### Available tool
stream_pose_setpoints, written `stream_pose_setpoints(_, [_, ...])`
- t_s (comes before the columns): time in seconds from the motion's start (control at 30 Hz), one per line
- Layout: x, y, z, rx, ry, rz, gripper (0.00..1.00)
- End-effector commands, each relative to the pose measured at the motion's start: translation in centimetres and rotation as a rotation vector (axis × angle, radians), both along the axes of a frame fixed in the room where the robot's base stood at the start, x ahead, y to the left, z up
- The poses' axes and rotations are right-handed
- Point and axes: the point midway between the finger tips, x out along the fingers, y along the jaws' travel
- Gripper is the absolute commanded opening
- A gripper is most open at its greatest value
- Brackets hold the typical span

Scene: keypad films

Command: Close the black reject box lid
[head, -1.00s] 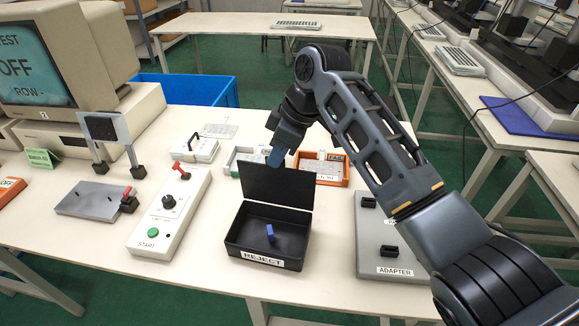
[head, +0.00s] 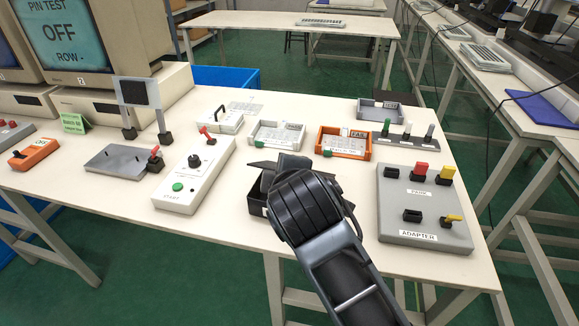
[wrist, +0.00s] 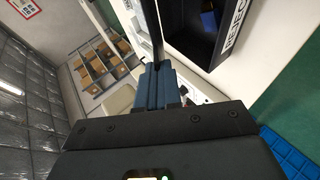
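The black reject box (head: 256,207) stands at the table's front edge, mostly hidden behind my arm in the head view. In the wrist view the box (wrist: 196,42) is open at the upper right, with its REJECT label and a blue piece (wrist: 208,19) inside. A dark strip (wrist: 149,28) beside it looks like the lid seen nearly edge-on; its exact angle is unclear. My gripper (wrist: 160,72) has its blue fingers together, with nothing seen between them. The fingertips are close to the strip; I cannot tell whether they touch. The head view hides them.
A white START panel (head: 195,175) stands left of the box. A grey adapter plate (head: 425,205) lies to the right. White (head: 276,134) and orange (head: 343,143) trays sit behind. A blue bin (head: 225,77) is beyond the table.

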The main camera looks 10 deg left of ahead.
Motion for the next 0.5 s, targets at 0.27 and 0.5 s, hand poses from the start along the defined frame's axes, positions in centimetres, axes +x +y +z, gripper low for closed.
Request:
stream_pose_setpoints(0.27, [-2.0,0.3,-4.6,-0.031,-0.231,0.001,0.0])
stream_pose_setpoints(0.5, [-2.6,0.4,-6.3,-0.045,-0.35,0.0,0.0])
